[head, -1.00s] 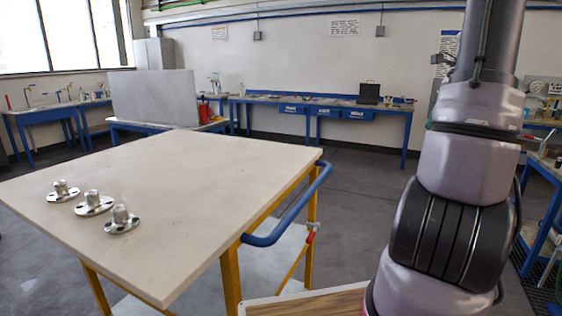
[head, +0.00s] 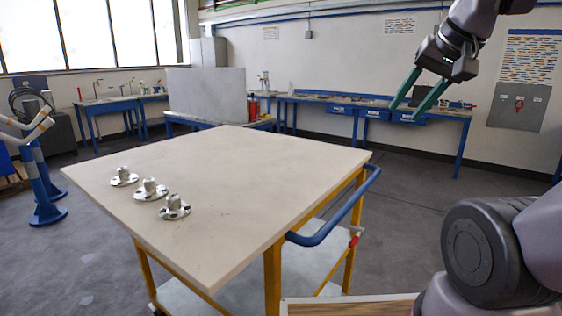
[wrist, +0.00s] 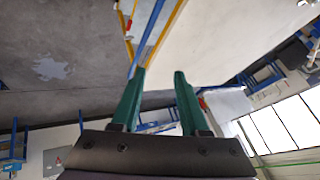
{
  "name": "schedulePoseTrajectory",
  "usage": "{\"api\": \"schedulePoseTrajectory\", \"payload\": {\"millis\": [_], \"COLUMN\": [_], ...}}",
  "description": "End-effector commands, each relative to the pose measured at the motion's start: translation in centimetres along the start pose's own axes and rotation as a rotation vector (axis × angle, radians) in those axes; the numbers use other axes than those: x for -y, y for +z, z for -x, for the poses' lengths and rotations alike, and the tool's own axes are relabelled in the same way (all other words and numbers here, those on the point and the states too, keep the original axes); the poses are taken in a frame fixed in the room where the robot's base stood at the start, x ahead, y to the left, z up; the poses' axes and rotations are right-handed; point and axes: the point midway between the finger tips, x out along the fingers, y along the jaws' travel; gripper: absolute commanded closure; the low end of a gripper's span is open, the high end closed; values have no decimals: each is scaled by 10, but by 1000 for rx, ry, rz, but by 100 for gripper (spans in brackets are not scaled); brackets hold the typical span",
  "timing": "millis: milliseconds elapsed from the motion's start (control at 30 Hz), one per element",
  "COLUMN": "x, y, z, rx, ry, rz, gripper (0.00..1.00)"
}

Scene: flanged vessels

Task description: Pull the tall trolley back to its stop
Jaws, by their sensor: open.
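The tall trolley (head: 240,180) stands in front of me, with a pale flat top on a yellow frame and a blue push handle (head: 342,212) along its right side. Several small metal flanged parts, three in a row, sit on its left half. My gripper (head: 405,112) is open and empty, with green fingers, raised at upper right, above and beyond the handle and apart from it. In the wrist view the green fingers (wrist: 158,95) are spread, with the trolley top (wrist: 210,40) and blue handle (wrist: 147,45) farther off. No stop can be made out.
A wooden-topped surface (head: 350,306) lies at the bottom, close to the trolley. Blue workbenches (head: 440,120) line the back wall. A blue stand (head: 43,190) is at the far left. The floor right of the trolley (head: 400,215) looks clear.

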Motion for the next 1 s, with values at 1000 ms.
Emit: {"api": "schedulePoseTrajectory", "payload": {"millis": [1000], "x": [-38], "y": [-41], "z": [-239], "rx": [980], "ry": [451], "rz": [-1945], "gripper": [56]}}
